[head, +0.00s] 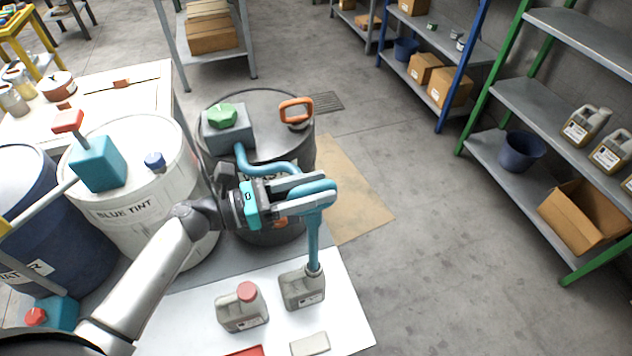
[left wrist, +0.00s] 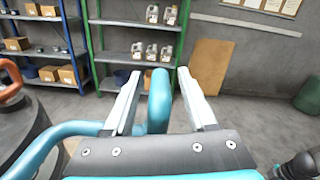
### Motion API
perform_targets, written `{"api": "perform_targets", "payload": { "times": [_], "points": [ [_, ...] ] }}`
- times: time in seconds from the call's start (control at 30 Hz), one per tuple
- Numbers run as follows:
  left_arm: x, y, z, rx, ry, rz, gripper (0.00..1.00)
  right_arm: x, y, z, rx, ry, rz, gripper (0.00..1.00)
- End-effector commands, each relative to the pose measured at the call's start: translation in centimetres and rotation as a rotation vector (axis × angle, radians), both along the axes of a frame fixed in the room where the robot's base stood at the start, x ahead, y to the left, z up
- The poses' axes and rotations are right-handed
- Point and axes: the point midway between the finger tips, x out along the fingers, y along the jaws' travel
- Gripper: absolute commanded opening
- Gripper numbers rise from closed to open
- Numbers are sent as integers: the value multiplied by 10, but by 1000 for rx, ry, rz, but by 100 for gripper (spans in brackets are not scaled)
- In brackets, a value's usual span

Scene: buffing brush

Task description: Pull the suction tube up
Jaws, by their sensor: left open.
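The teal suction tube (head: 313,240) runs from a grey pump box with a green knob (head: 224,116) on a dark drum (head: 262,150), bends over, and drops upright to a grey jug (head: 303,290). Its lower end is in the jug's neck, so its tip is hidden. My left gripper (head: 318,190) is open around the upper bend of the tube. In the left wrist view the tube (left wrist: 158,100) stands between the two fingers (left wrist: 160,98), with a gap showing on each side. My right gripper is not in view.
A second jug with a red cap (head: 242,308) stands left of the first on a white surface (head: 345,315). A white drum marked BLUE TINT (head: 130,190) and a blue drum (head: 60,230) are at left. Shelves (head: 540,100) line the right; the floor between is free.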

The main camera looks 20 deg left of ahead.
Motion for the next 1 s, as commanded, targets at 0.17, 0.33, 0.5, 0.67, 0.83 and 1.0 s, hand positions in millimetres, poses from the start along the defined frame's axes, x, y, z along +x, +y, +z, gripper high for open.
{"api": "perform_targets", "payload": {
  "times": [0.17,0.33,0.5,0.67,0.83,1.0],
  "points": [
    [2,-4,0,1,0,-1,57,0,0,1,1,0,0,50],
    [2,-4,0,1,0,-1,57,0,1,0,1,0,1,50],
    [2,-4,0,1,0,-1,38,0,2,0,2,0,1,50],
    [2,-4,0,1,0,-1,20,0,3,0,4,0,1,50],
    [2,-4,0,0,1,-2,1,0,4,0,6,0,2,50],
    [2,-4,0,0,1,-3,0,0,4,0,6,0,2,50]
  ]
}}
